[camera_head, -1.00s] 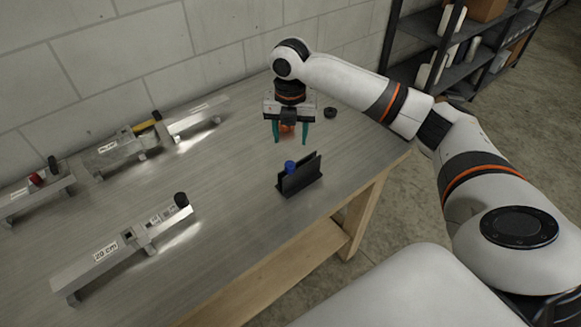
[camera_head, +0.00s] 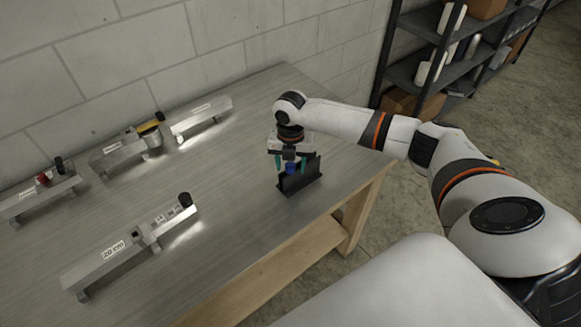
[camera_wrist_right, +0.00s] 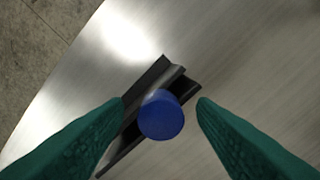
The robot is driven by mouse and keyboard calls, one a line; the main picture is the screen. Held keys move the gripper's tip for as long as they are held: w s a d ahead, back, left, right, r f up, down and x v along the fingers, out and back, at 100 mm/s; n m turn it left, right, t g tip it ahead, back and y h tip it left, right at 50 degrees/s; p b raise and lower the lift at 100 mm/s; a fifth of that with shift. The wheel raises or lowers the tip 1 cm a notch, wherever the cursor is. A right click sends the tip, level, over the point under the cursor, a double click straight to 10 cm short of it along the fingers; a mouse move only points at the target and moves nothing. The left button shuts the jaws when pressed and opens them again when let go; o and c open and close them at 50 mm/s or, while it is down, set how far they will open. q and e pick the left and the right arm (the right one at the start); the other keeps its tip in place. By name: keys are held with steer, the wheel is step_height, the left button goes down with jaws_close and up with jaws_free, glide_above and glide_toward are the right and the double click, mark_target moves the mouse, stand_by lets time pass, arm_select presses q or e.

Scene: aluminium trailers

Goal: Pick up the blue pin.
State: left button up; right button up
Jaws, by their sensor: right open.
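The blue pin (camera_head: 291,168) stands in a black slotted holder (camera_head: 301,182) near the right edge of the metal table. In the right wrist view the round top of the blue pin (camera_wrist_right: 161,116) lies between the two green fingers, with the dark holder (camera_wrist_right: 150,88) running diagonally beneath it. My right gripper (camera_head: 291,164) points down over the pin. In the wrist view the right gripper (camera_wrist_right: 160,110) is open, with a gap on both sides of the pin. My left gripper is not in view.
Aluminium trailers stand on the table, one at the front left (camera_head: 130,250) and others along the back (camera_head: 120,155). One back trailer carries a yellow-topped part (camera_head: 150,126). A shelf (camera_head: 440,70) stands behind on the right. The table middle is clear.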

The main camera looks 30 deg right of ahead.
mark_target(290, 165)
steer(key=shift+c, duration=0.3)
steer(key=c, duration=1)
step_height(290, 165, up, 10)
steer(key=b, duration=0.2)
steer(key=s+a+m+b, duration=0.1)
steer(key=s+a+m, duration=0.5)
steer(key=m, duration=0.8)
steer(key=s+a+m+b, duration=0.1)
steer(key=s+a+m, duration=0.6)
steer(key=m, duration=0.7)
steer(key=shift+s+a+f, duration=0.25)
steer(key=shift+s+f, duration=0.05)
steer(key=shift+s, duration=0.65)
